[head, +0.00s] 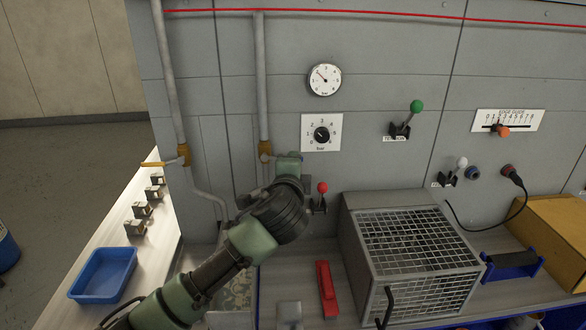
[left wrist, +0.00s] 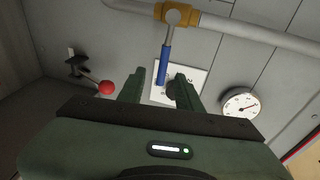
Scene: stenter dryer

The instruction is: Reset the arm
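My left arm comes in from the lower left in the head view, its gripper (head: 289,163) raised in front of the wall panel beside a vertical pipe. In the left wrist view the gripper's two fingers (left wrist: 158,86) are apart, with nothing clasped. A valve lever with a blue handle (left wrist: 164,65) shows in the gap between them; whether its end reaches between the fingertips I cannot tell. In the head view my arm hides this lever. My right gripper is not in view.
A red-knobbed lever (head: 322,188) is close right of my gripper. The pressure dial (head: 324,80) and the numbered knob (head: 321,134) are on the panel. A wire-mesh box (head: 420,245) and a red tool (head: 326,288) are on the bench. A blue tray (head: 103,275) lies left.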

